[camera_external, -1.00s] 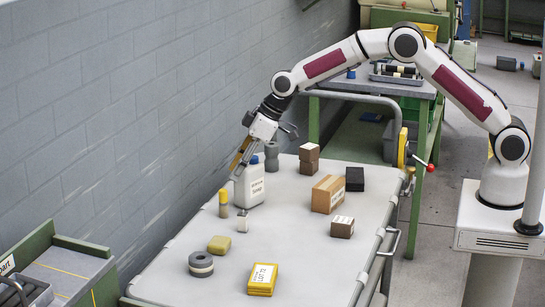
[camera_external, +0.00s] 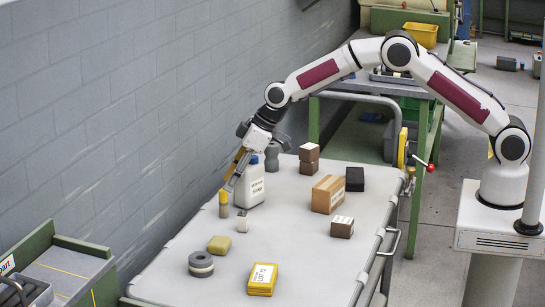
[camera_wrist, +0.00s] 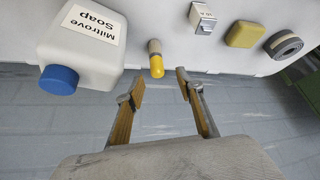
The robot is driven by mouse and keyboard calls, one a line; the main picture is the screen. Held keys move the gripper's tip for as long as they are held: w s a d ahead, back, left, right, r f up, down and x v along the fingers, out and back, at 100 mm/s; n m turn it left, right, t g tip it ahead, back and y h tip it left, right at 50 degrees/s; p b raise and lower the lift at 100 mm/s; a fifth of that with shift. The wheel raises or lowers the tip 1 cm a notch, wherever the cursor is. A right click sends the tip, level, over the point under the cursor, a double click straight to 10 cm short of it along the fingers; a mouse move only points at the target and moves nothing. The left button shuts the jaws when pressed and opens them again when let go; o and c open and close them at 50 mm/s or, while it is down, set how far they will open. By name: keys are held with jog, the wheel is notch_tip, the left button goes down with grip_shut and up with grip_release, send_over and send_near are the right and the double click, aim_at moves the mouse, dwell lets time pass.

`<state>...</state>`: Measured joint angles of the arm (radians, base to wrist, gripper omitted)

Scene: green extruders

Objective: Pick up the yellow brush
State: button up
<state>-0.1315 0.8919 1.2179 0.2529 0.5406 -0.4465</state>
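The yellow brush (camera_external: 223,205), a small cylinder with a yellow end and a tan body, stands on the grey table left of the white soap bottle. In the wrist view the brush (camera_wrist: 155,58) lies just beyond my fingertips, roughly in line with the gap between them. My gripper (camera_external: 231,184) is just above the brush, tilted down toward it. In the wrist view my gripper (camera_wrist: 158,85) has its two fingers apart with nothing between them.
A grey wall (camera_external: 90,130) runs along the left.

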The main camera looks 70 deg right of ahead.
aim_at(223, 192)
jog(key=shift+w+f, duration=0.1)
dwell(0.3)
jog(key=shift+d+x, duration=0.2)
jog(key=shift+x, duration=2.4)
jog(key=shift+c, duration=0.4)
grip_shut()
